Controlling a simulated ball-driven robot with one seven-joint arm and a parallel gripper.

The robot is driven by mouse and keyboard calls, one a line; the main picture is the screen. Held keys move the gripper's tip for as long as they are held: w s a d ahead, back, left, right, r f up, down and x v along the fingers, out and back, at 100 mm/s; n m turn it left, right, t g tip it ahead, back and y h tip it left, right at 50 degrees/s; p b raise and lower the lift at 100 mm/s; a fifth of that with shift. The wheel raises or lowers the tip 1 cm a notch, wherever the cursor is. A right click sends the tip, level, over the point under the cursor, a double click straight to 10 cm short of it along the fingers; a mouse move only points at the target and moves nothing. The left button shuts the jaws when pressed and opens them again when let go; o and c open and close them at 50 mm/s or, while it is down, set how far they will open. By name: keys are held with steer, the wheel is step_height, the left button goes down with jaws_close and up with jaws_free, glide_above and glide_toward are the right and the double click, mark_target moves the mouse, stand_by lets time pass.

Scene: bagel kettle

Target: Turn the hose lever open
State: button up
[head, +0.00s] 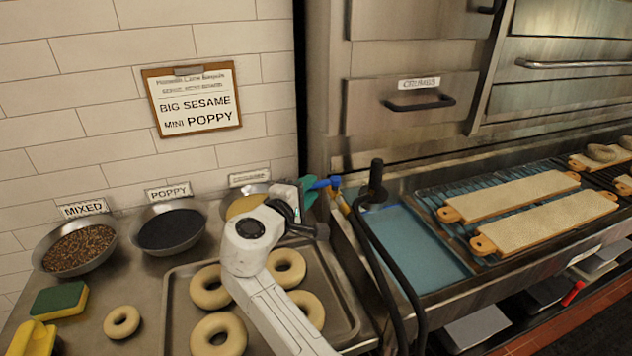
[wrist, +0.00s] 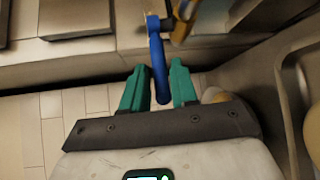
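The hose lever (head: 324,184) is a blue handle at the sink's left edge in the head view. In the wrist view the blue lever (wrist: 158,62) runs down from the top, its free end between my two green fingers. A brass valve body (wrist: 183,20) sits at its upper end; brass also shows below it in the head view (head: 343,204). My gripper (wrist: 160,80) is open, with one finger on each side of the lever. Whether either finger touches it is unclear. In the head view my gripper (head: 309,188) is partly hidden by my wrist.
A black hose (head: 385,245) and upright black sprayer (head: 376,180) stand right of the lever. A blue-bottomed sink (head: 420,250) and bagel boards (head: 510,194) lie beyond. Below my arm is a tray (head: 172,318) of bagels; seed bowls (head: 170,229) line the wall.

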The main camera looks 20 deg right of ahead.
steer(key=shift+x, duration=2.2)
jaws_close()
